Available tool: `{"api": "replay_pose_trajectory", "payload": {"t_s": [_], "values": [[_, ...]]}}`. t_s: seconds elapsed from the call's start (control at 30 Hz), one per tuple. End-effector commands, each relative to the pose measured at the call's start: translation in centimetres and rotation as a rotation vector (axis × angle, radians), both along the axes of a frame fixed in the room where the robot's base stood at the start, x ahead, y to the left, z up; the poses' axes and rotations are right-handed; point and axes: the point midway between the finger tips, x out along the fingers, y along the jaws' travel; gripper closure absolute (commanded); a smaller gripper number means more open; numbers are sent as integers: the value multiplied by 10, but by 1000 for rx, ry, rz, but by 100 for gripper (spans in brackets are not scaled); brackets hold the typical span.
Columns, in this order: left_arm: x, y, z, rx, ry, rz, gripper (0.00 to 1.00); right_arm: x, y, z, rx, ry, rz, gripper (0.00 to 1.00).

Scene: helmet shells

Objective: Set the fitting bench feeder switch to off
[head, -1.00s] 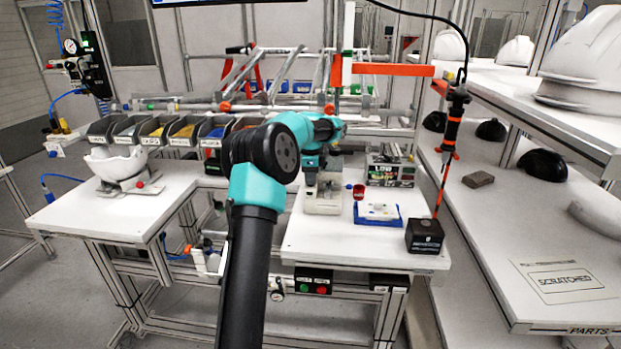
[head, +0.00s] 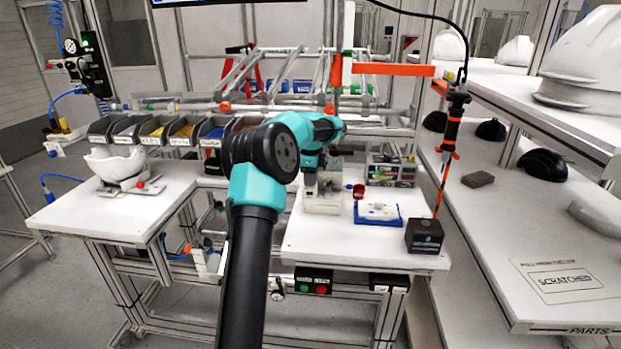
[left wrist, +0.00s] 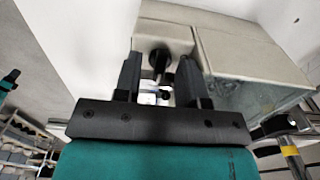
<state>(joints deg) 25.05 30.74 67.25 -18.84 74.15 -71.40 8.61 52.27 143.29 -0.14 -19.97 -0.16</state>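The feeder (head: 323,197) is a beige-grey box standing on the right-hand white bench. In the left wrist view its body (left wrist: 245,60) fills the upper right, and a dark round switch with a short lever (left wrist: 160,62) shows on its near face. My left gripper (left wrist: 159,60) has its two black fingers apart, one on each side of the switch lever. I cannot tell whether either finger touches it. In the head view my left arm hides most of the gripper and the switch. My right gripper is in neither view.
A blue tray (head: 361,216) and a small red cup (head: 359,191) are right of the feeder. A black box (head: 424,236) stands at the bench's front right corner, under a hanging orange-and-black tool (head: 455,115). A white helmet shell (head: 115,163) sits on the left bench.

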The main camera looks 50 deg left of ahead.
Motion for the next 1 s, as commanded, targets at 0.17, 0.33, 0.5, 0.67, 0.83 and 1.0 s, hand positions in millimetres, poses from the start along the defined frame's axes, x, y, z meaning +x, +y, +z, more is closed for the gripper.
{"api": "replay_pose_trajectory", "payload": {"t_s": [0.17,0.33,0.5,0.67,0.83,1.0], "values": [[0,0,0,1,-1,0,63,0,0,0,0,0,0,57],[0,0,6,1,-2,1,63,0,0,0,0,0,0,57],[1,0,24,2,-4,1,63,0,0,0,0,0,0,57],[1,1,52,2,-4,1,63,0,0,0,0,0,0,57],[1,0,85,2,-4,1,63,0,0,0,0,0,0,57],[1,0,113,2,-4,1,63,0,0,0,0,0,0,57]]}}
